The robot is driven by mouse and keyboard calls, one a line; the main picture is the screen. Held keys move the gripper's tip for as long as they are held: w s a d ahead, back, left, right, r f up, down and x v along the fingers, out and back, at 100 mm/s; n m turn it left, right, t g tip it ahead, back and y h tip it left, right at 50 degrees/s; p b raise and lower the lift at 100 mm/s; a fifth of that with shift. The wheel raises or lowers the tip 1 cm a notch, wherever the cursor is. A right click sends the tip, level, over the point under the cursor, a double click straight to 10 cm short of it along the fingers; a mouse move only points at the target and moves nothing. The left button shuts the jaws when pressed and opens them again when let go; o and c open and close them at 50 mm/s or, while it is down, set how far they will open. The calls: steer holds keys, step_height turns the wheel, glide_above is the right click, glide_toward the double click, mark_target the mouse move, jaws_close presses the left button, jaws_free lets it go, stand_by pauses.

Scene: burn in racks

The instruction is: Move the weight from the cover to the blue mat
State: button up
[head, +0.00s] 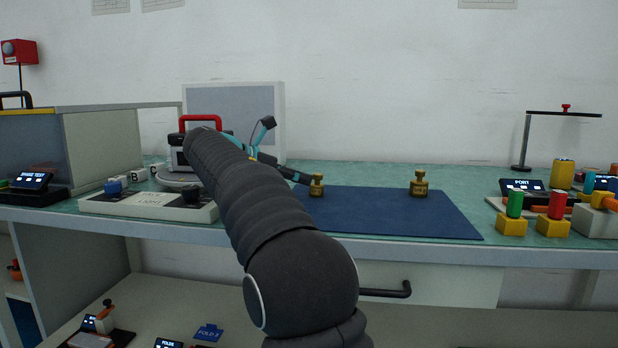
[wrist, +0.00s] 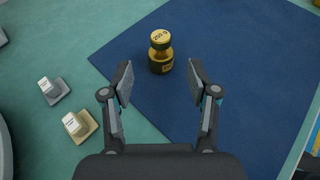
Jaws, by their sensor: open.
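A brass weight (head: 316,185) stands upright at the left part of the blue mat (head: 400,220). In the wrist view the same weight (wrist: 161,52) shows a "G" marking on its top and stands on the mat (wrist: 230,60). My gripper (wrist: 160,78) is open, with its fingers apart and nothing between the tips; the weight is just beyond them, in line with the gap. In the head view my gripper (head: 300,178) is beside this weight, partly hidden by my arm. A second brass weight (head: 419,184) stands farther right on the mat. I cannot tell which thing is the cover.
A white panel box (head: 130,207) and a case with a red handle (head: 180,155) are on the left. Yellow blocks with coloured cylinders (head: 512,228) are on the right. Two small blocks (wrist: 75,124) lie left of the mat. The mat between the weights is clear.

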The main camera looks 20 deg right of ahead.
steer(key=p+v, duration=0.1)
steer(key=v, duration=0.4)
steer(key=shift+a+r, duration=0.15)
steer(key=shift+a, duration=0.15)
